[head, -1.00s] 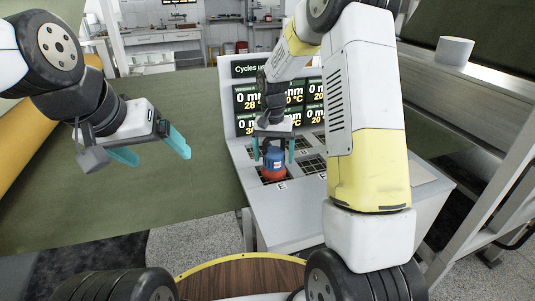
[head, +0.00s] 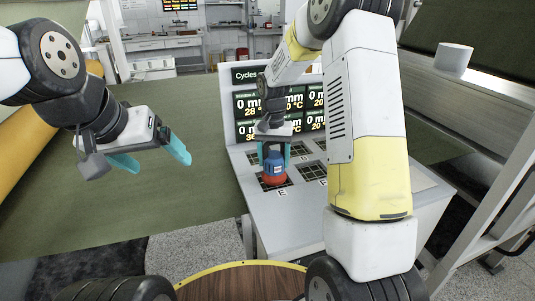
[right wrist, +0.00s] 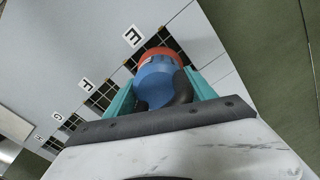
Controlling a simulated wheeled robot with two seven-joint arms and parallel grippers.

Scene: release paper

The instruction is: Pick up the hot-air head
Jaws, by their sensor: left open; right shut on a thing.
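The hot-air head (head: 274,166) is a small blue and red piece standing upright on a black grid square of the white console, by the label E. In the right wrist view the hot-air head (right wrist: 158,80) sits between the teal fingers, its red end toward the grid. My right gripper (head: 273,160) points down and is shut on it; the right wrist view also shows the gripper (right wrist: 160,95). A dark curved part lies on the blue body. My left gripper (head: 152,160) is open and empty at the left, above the green surface.
The console (head: 300,225) has several grid squares with letter labels and an upright display panel (head: 245,105) behind them. A green surface (head: 180,200) spreads to the left. A shelf with a white roll (head: 454,57) stands at the right.

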